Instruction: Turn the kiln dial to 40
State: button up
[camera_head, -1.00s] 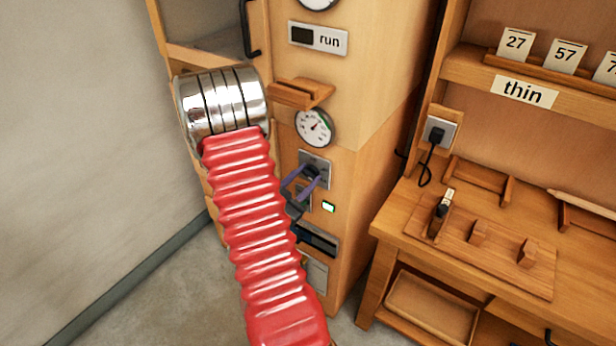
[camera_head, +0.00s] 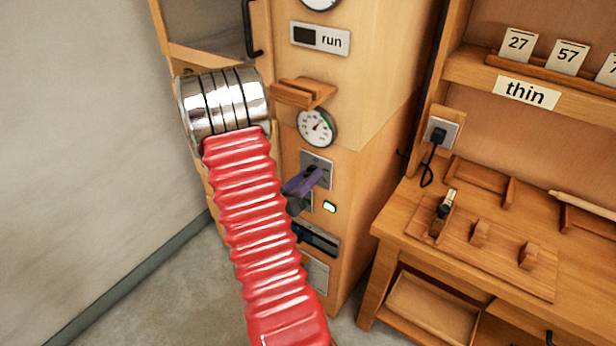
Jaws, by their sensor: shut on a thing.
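The kiln is the tall wooden cabinet (camera_head: 375,75) in the middle. On its front, a grey metal plate (camera_head: 321,162) carries a small dark dial knob, mostly hidden by my gripper. My gripper (camera_head: 314,174), with purple fingers, is shut on the dial knob. My red ribbed arm hides part of the cabinet's lower front.
A lit green lamp (camera_head: 330,207) and a dark slot (camera_head: 318,240) are below. A wooden bench (camera_head: 400,215) with a switch board stands at right. Grey wall at left is clear.

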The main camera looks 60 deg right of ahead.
jog(key=shift+s+f+n, duration=0.1)
jog(key=shift+f+n, duration=0.15)
jog(key=shift+n, duration=0.05)
jog(key=o, duration=1.1)
jog(key=shift+r, duration=0.15)
jog(key=shift+c, duration=0.2)
jog(key=w+a, duration=0.2)
jog(key=a, duration=1.1)
jog(key=shift+w+a, duration=0.2)
jog(key=shift+a, duration=0.15)
